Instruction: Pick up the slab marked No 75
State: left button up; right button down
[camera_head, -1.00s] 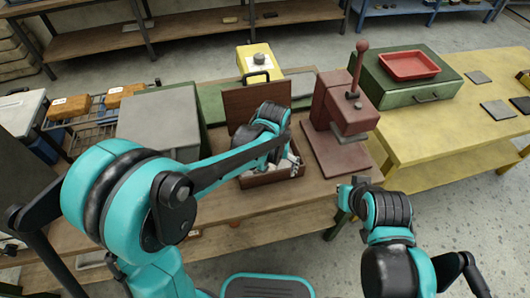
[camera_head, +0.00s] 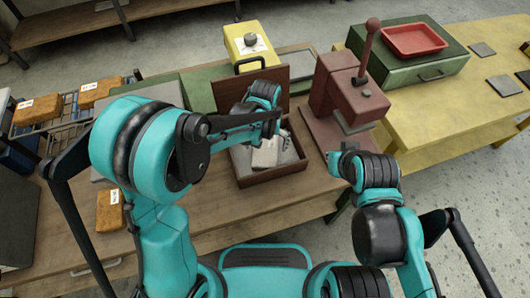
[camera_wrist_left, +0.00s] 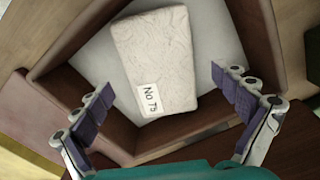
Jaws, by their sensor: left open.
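The slab marked No 75 (camera_wrist_left: 155,60) is pale and rough, with a white label at its near end. It lies in an open brown box (camera_wrist_left: 190,136) on a light floor in the left wrist view. The box (camera_head: 275,180) stands on the wooden bench in the head view, its lid raised at the back. My left gripper (camera_wrist_left: 163,82) is open above the box, its two purple-padded fingers apart on either side of the slab's near part, not touching it. My right gripper (camera_head: 337,163) is right of the box; its fingers are too small to read.
A dark red press (camera_head: 345,95) with a lever stands right of the box. A yellow case (camera_head: 245,45) is behind the lid. A green chest (camera_head: 425,72) carries a red tray (camera_head: 411,41). Labelled orange blocks (camera_head: 37,108) sit at the left. Bare bench (camera_head: 205,215) lies in front.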

pick_arm(q)
notch_tip(320, 180, down, 3)
jog(key=shift+r+b, duration=0.1)
jog(key=shift+b, duration=0.25)
jog(key=shift+r, duration=0.1)
jog(key=c, duration=1.8)
